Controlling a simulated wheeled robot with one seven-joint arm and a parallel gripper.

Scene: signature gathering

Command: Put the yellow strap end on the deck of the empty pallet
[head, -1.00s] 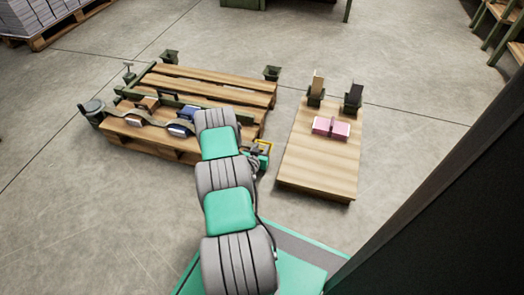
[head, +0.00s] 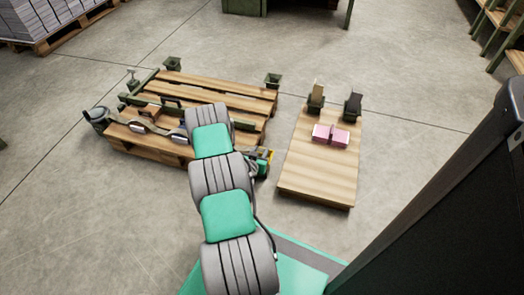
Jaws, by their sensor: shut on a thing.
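The wooden pallet (head: 205,92) stands on the floor left of centre, with a slatted deck and green brackets at its corners. My gripper (head: 261,162) is at the pallet's front right corner, partly hidden by my arm. It is shut, with a small yellow piece (head: 270,155) at its jaws that looks like the yellow strap end. I cannot tell whether that piece touches the pallet. A grey-brown band (head: 141,128) runs along the pallet's front left part from a dark round fitting (head: 97,118).
A low wooden platform (head: 317,182) stands to the right, with a pink bundle (head: 331,135) and two dark upright holders (head: 316,100) on it. A loaded pallet (head: 45,38) is at the upper left.

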